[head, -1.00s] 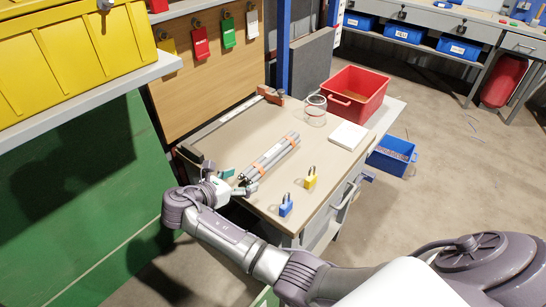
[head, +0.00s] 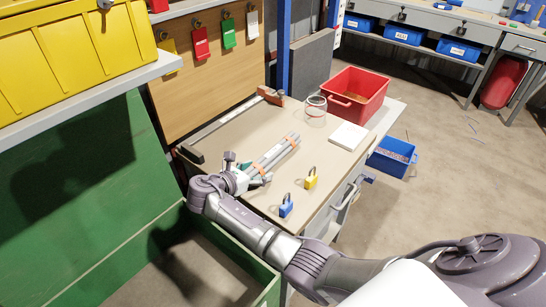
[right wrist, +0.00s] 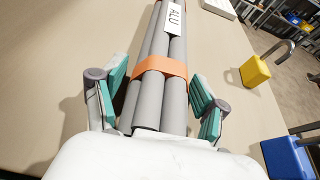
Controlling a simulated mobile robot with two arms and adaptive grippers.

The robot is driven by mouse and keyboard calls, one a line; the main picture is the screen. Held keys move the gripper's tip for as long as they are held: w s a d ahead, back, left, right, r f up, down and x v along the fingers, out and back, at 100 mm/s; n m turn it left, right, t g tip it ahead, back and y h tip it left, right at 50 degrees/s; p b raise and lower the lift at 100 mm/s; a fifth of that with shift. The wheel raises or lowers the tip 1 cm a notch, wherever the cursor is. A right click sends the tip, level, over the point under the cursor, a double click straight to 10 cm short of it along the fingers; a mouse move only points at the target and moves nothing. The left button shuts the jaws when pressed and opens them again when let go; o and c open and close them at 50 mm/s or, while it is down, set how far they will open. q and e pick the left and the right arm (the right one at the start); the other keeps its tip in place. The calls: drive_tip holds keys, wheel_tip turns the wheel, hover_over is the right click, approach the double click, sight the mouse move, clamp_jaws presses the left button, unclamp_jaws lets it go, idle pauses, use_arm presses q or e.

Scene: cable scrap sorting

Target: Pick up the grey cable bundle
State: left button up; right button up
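The grey cable bundle (head: 276,153) lies on the workbench, several grey lengths held by orange bands. In the right wrist view the bundle (right wrist: 163,97) runs away from my gripper, with a white label reading ALU near the top. My right gripper (head: 252,171) is at the bundle's near end. In the right wrist view its teal-padded fingers (right wrist: 158,100) stand open, one on each side of the bundle, with visible gaps at both sides. My left gripper is not in view.
A blue padlock (head: 286,207) and a yellow padlock (head: 311,179) stand right of the bundle. A red bin (head: 357,91), a wire coil (head: 315,107) and a white pad (head: 348,136) are at the bench's far right. A green-walled container (head: 262,293) is below left.

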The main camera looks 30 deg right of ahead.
clamp_jaws()
drive_tip(key=shift+r, duration=0.1)
